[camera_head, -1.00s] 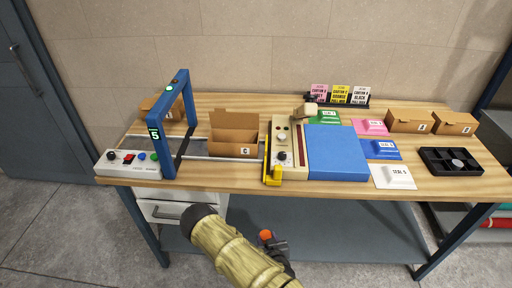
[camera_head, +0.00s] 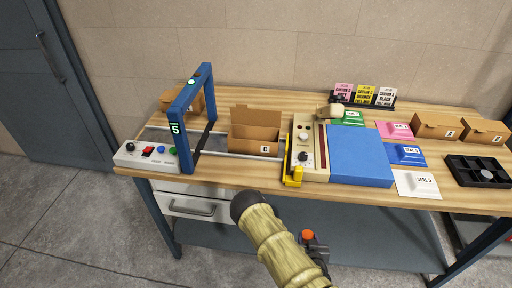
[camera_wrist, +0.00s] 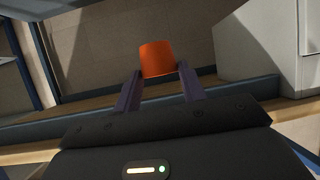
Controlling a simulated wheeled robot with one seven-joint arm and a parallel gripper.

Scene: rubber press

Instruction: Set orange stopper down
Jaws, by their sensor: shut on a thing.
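The orange stopper (camera_wrist: 157,59) is held between the two fingers of my gripper (camera_wrist: 159,80) in the wrist view. In the head view the stopper (camera_head: 307,234) shows as a small orange top at my gripper (camera_head: 314,244). It is in front of the table's front edge, apart from the tabletop in the picture. The fingers are shut on its sides. The wooden tabletop (camera_head: 262,180) lies beyond it. Part of the gripper is hidden behind my arm in the head view.
A blue strapping arch (camera_head: 188,115) and an open carton C (camera_head: 254,140) stand on the left. A sealer with a blue plate (camera_head: 360,157) fills the middle. Seal cards and a black tray (camera_head: 480,180) are at the right. The front strip of the tabletop is narrow but clear.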

